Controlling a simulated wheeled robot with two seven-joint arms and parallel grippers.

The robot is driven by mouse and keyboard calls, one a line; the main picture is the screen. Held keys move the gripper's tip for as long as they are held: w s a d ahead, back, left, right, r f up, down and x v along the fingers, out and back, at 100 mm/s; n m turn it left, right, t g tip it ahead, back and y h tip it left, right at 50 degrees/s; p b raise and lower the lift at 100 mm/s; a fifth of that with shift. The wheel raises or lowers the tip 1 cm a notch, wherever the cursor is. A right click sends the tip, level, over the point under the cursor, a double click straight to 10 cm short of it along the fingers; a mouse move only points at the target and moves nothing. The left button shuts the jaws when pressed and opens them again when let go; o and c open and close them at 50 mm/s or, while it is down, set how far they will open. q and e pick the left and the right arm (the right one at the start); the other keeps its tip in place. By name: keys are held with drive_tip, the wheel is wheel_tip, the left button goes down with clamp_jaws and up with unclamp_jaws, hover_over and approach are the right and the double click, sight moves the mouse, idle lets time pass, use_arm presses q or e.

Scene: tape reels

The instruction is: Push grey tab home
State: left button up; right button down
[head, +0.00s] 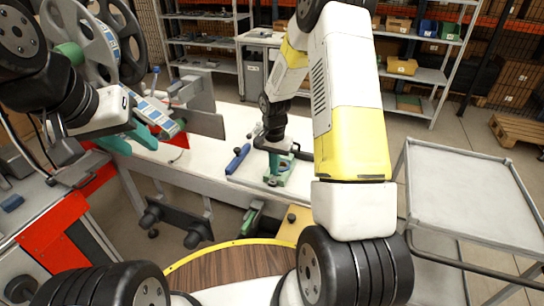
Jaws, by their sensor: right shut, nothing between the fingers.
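My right gripper (284,150) is shut and empty. It is low over the white bench (215,165), at a small teal fixture (279,172) that it partly covers. I cannot tell whether the two touch. I cannot make out a grey tab clearly; it may be small or hidden by the gripper. My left gripper (64,152) is at the left, in front of the tape reels, and its fingers are too unclear to read.
Grey tape reels (84,38) stand at the upper left. A blue cylindrical tool (238,158) lies left of the teal fixture. A grey trolley (470,195) stands at the right. Shelves (205,45) line the back.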

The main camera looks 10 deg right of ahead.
wheel_tip(320, 180, up, 7)
drive_tip(key=shift+f, duration=0.2)
idle(0.3)
drive_tip(key=s+r+n+t, duration=0.1)
drive_tip(key=s+r+n, duration=0.1)
drive_tip(key=s+r, duration=0.5)
drive_tip(key=s+r+n+t, duration=0.1)
drive_tip(key=s+r+t, duration=0.1)
drive_tip(key=r, duration=0.9)
drive_tip(key=s+a+r+n+t+y, duration=0.1)
drive_tip(key=s+r+n, duration=0.1)
drive_tip(key=s, duration=0.5)
drive_tip(key=s+a+r+n+t+y, duration=0.1)
drive_tip(key=s+r+n+t, duration=0.1)
drive_tip(key=s+r, duration=0.3)
drive_tip(key=s, duration=0.3)
drive_tip(key=shift+s, duration=0.15)
drive_tip(key=shift+a, duration=0.1)
